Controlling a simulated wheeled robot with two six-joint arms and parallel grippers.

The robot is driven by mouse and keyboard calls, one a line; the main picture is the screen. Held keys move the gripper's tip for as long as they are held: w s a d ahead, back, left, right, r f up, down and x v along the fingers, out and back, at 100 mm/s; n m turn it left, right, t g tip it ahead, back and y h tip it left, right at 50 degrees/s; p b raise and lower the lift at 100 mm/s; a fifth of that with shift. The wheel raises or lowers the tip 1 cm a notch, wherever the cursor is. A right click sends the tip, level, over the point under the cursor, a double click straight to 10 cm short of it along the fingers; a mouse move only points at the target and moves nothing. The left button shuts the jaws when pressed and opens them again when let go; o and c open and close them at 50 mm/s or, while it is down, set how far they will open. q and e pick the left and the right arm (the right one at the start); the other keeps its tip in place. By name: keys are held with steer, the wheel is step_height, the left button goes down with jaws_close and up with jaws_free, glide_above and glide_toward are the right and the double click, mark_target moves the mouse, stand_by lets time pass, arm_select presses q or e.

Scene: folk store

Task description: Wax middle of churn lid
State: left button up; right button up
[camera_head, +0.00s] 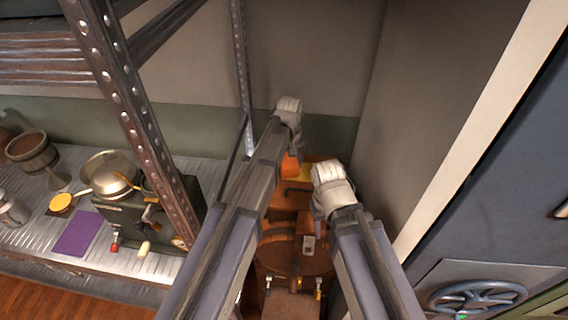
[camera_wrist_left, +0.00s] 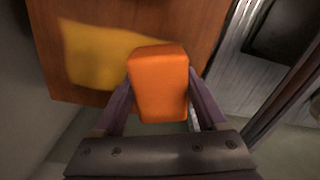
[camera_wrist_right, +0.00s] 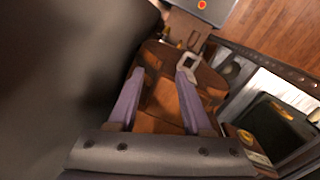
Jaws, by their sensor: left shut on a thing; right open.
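My left gripper (camera_wrist_left: 158,90) is shut on an orange block (camera_wrist_left: 158,84), held by its sides. In the left wrist view the block is in front of a brown wooden surface (camera_wrist_left: 185,20) with a yellow patch (camera_wrist_left: 95,55). I cannot tell whether the block touches the surface. The head view also shows the orange block (camera_head: 291,165) below my left wrist, beside the yellow patch (camera_head: 303,171). My right gripper (camera_wrist_right: 160,72) is open and empty over brown wooden parts. A grey metal loop (camera_wrist_right: 188,66) shows by its right fingertip. I cannot tell which wooden part is the churn lid.
A round wooden top (camera_head: 290,258) is nearer to me. A metal counter (camera_head: 35,225) at left carries a wooden bucket (camera_head: 32,155), a metal pan (camera_head: 108,170), a purple cloth (camera_head: 78,234) and a dark green machine (camera_head: 135,215). A perforated post (camera_head: 125,95) stands left of my arms; walls close in behind and right.

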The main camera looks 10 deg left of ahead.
mark_target(306, 172)
arm_select(q)
steer(key=shift+d+f, duration=0.1)
steer(key=shift+d, duration=0.9)
steer(key=shift+d, duration=0.1)
steer(key=shift+w+d, duration=0.1)
steer(key=shift+d, duration=1.6)
steer(key=shift+d, duration=0.1)
steer(key=shift+d, duration=1.7)
steer(key=shift+d, duration=0.1)
